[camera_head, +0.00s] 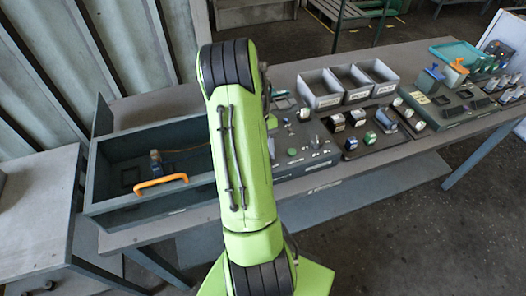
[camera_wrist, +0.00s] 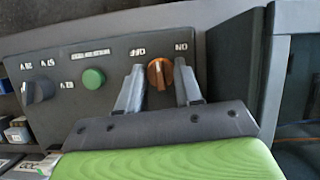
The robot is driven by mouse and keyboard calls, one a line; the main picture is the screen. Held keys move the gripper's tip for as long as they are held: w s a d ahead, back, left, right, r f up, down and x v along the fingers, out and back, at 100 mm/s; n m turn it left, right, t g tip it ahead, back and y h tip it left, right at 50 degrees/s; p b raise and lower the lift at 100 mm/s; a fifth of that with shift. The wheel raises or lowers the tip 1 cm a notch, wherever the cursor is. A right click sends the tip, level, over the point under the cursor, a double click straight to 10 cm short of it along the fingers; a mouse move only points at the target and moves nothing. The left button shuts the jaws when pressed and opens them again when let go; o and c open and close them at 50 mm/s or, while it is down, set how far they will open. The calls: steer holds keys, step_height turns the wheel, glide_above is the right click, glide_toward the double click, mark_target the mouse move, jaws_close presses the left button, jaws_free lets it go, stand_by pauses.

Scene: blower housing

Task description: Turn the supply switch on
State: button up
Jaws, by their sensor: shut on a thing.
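The supply switch is an orange rotary knob (camera_wrist: 157,66) on a dark grey panel in the wrist view, with OFF and ON labels above it. Its ridge stands roughly upright in the picture, between the two labels; I cannot tell which position it is set to. My gripper (camera_wrist: 160,80) has one finger on each side of the knob and is shut on it. In the head view my green arm hides the gripper and the switch.
A green button (camera_wrist: 93,78) and a black knob (camera_wrist: 38,90) sit left of the switch on the panel. In the head view, an open grey box with an orange handle (camera_head: 160,181) is left of my arm. Grey bins (camera_head: 320,88) stand to the right.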

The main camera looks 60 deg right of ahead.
steer(key=m, duration=0.2)
steer(key=m+t+y, duration=0.1)
steer(key=m, duration=0.1)
steer(key=shift+s+d+r+m+t+p, duration=0.1)
steer(key=shift+s+d+m+t+p, duration=0.05)
steer(key=shift+m+t+p, duration=0.2)
steer(key=shift+s+m+t+p, duration=0.1)
steer(key=shift+m+t+p, duration=0.8)
steer(key=shift+m, duration=1.55)
steer(key=o, duration=1)
steer(key=shift+y, duration=0.3)
steer(key=p+v, duration=0.3)
steer(key=v, duration=1.2)
steer(key=shift+r, duration=0.3)
